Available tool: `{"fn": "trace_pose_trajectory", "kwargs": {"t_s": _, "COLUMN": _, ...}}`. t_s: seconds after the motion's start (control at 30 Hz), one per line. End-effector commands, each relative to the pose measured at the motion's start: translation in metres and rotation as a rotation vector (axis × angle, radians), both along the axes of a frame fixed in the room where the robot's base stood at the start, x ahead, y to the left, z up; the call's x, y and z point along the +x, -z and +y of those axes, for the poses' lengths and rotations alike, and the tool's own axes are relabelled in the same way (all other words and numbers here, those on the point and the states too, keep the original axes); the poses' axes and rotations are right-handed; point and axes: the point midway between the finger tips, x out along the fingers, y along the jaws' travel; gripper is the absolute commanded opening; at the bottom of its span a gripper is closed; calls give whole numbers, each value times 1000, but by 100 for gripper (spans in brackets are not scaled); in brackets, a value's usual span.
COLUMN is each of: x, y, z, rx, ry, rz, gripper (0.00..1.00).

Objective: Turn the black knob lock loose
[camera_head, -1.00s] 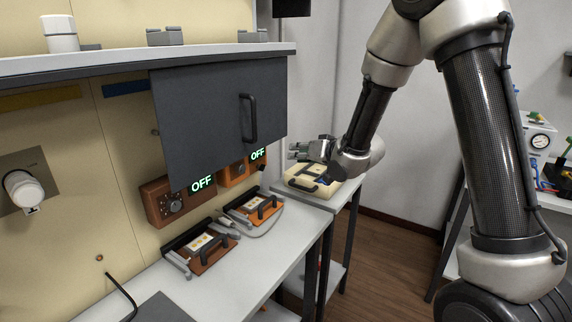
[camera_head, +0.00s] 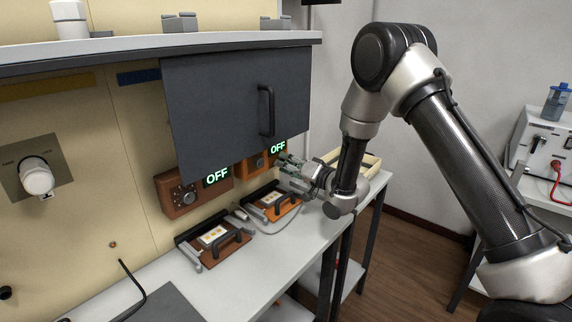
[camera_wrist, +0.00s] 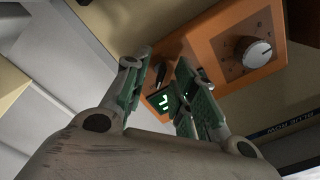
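A small black knob (camera_wrist: 160,76) sits on the side of the orange control box (camera_wrist: 225,60) in the wrist view, just beside its green-lit display (camera_wrist: 162,102). My gripper (camera_wrist: 158,68) is open, and the knob appears between its two fingertips. I cannot tell whether either finger touches it. In the head view my gripper (camera_head: 285,168) is at the right end of the orange box (camera_head: 252,167), and it hides the knob there. The box's display reads OFF (camera_head: 277,148). A silver round dial (camera_wrist: 256,51) is on the box's front.
A dark hinged panel (camera_head: 230,105) with a black handle hangs just above the boxes. A second control box (camera_head: 175,197) reads OFF at the left. Two orange trays with black handles (camera_head: 222,246) rest on the white bench (camera_head: 290,260) below.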

Motion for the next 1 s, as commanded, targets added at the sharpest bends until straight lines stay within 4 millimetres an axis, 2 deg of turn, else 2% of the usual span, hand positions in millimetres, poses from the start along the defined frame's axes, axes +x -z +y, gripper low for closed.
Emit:
{"fn": "trace_pose_trajectory", "kwargs": {"t_s": 0.3, "x": 2, "y": 0, "z": 3, "rx": -1, "ry": 1, "rz": 0, "gripper": 25}}
{"fn": "trace_pose_trajectory", "kwargs": {"t_s": 0.43, "x": 2, "y": 0, "z": 3, "rx": -1, "ry": 1, "rz": 0, "gripper": 1}}
{"fn": "trace_pose_trajectory", "kwargs": {"t_s": 0.47, "x": 2, "y": 0, "z": 3, "rx": -1, "ry": 1, "rz": 0, "gripper": 0}}
{"fn": "trace_pose_trajectory", "kwargs": {"t_s": 1.0, "x": 2, "y": 0, "z": 2, "rx": -55, "ry": 1, "rz": -68, "gripper": 0}}
